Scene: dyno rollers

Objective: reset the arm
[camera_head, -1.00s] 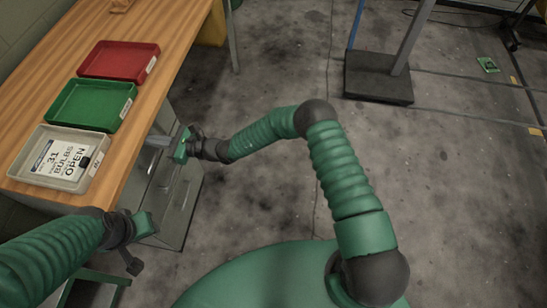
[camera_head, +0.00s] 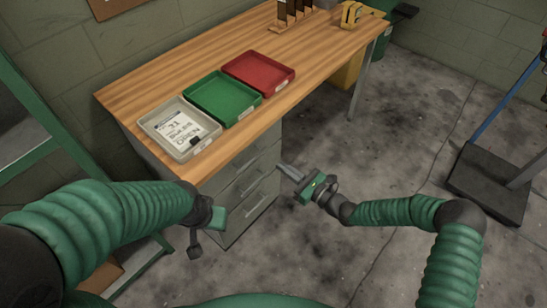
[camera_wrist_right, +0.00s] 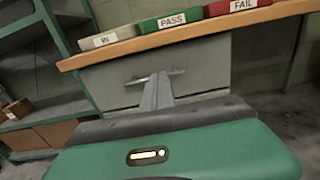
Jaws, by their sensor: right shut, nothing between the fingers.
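My right gripper (camera_head: 284,169) is shut and empty. It hangs over the floor at the right of the grey drawer cabinet (camera_head: 238,189), below the level of the tabletop. In the right wrist view its closed fingers (camera_wrist_right: 157,92) point toward a drawer front with a metal handle (camera_wrist_right: 155,77). I cannot tell whether they touch it. My left gripper (camera_head: 215,219) is low in front of the cabinet at the left. Its fingers do not show clearly.
The wooden table (camera_head: 189,77) holds a white tray (camera_head: 152,130) with a sign, a green tray (camera_head: 222,97) and a red tray (camera_head: 258,71). A green shelf frame (camera_head: 38,152) stands at the left. A dark stand base (camera_head: 487,184) is at the right. Floor between is clear.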

